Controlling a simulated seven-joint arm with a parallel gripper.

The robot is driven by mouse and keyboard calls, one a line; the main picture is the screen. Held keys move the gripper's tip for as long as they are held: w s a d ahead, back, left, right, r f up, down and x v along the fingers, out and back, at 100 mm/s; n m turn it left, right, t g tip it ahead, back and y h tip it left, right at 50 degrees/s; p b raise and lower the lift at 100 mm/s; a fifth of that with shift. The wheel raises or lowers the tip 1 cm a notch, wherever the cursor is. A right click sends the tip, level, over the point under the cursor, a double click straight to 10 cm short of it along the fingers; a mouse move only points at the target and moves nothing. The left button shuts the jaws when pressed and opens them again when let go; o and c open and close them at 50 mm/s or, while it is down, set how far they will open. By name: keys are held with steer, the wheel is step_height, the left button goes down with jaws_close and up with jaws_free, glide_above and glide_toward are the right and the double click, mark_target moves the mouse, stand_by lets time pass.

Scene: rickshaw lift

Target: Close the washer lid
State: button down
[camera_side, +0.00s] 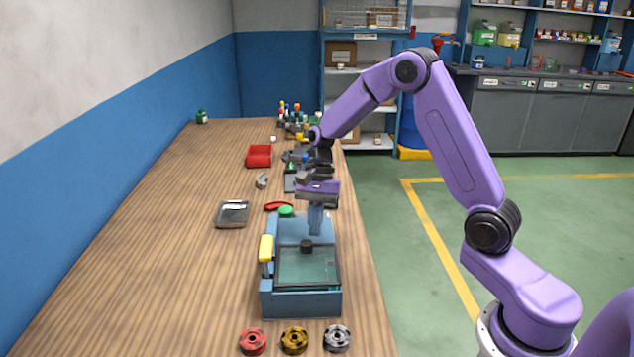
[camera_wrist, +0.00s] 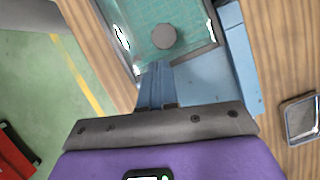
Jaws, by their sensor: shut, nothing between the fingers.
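The washer (camera_side: 300,299) is a blue box near the right edge of the wooden bench. Its lid (camera_side: 309,268) is a clear greenish pane in a dark frame with a dark round knob (camera_side: 306,246). The lid looks flat or nearly flat over the box; I cannot tell whether it is fully seated. The pane and grey knob (camera_wrist: 163,37) also show at the top of the wrist view. My gripper (camera_side: 315,232) points down above the rear part of the washer, just behind the knob. Its blue fingers (camera_wrist: 157,88) are together and empty; contact with the lid is unclear.
A yellow handle (camera_side: 266,248) stands on the washer's left and a green button (camera_side: 286,211) at its back. Red (camera_side: 252,341), gold (camera_side: 294,340) and silver (camera_side: 337,338) discs lie in front. A grey tray (camera_side: 232,214) lies left; bench space between is clear.

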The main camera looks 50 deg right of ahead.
mark_target(308, 241)
steer(key=shift+w+d+r, duration=2.35)
steer(key=shift+d+r, duration=0.35)
steer(key=shift+r, duration=2)
steer(key=x, duration=0.9)
steer(key=shift+f, duration=0.1)
steer(key=a, duration=0.1)
steer(key=s, duration=0.1)
steer(key=a, duration=0.1)
steer(key=shift+s+a+f, duration=0.25)
steer(key=shift+a+f, duration=0.05)
steer(key=shift+f, duration=0.05)
steer(key=shift+s+a, duration=0.3)
steer(key=shift+a, duration=0.25)
steer(key=shift+s+a, duration=0.85)
steer(key=shift+d, duration=0.1)
